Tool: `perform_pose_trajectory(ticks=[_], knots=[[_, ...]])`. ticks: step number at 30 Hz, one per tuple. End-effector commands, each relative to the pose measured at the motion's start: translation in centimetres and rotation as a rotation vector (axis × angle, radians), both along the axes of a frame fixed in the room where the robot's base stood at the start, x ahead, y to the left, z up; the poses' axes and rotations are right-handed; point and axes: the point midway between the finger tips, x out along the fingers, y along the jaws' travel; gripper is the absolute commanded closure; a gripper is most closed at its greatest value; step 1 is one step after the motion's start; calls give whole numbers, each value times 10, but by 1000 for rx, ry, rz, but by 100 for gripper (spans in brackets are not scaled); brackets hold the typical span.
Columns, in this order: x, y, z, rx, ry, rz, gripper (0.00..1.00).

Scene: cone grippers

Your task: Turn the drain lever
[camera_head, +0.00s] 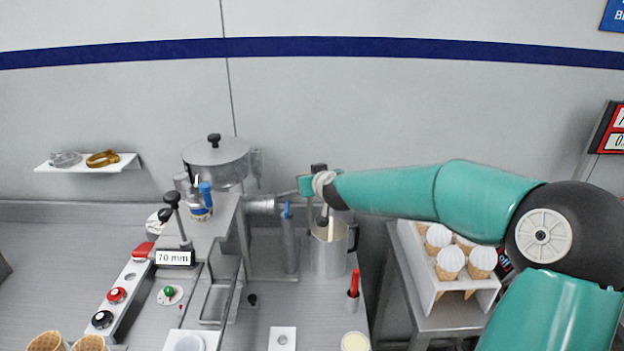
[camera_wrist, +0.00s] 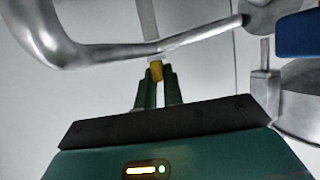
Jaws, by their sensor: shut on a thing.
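My gripper (camera_head: 301,188) is at the right of the steel machine, by the end of its horizontal outlet pipe (camera_head: 264,204). In the wrist view my green fingers (camera_wrist: 159,88) are close together at a small yellow tip (camera_wrist: 156,71) on a flat grey bar (camera_wrist: 149,22). I take this bar to be the drain lever. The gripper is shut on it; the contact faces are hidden. A curved silver tube (camera_wrist: 120,51) crosses close to the bar in the wrist view. The lever is too small to make out in the head view.
A steel jug (camera_head: 329,255) stands below my gripper. A lidded pot (camera_head: 216,160) sits on the machine behind. A blue-topped cylinder (camera_head: 290,240) stands left of the jug. A white rack (camera_head: 428,285) of filled cones is at the right, below my arm.

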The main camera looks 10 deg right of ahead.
Motion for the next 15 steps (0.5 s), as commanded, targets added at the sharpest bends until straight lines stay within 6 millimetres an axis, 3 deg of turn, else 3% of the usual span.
perform_pose_trajectory(ticks=[15], knots=[[0,5,1,-1,-2,-177,100]])
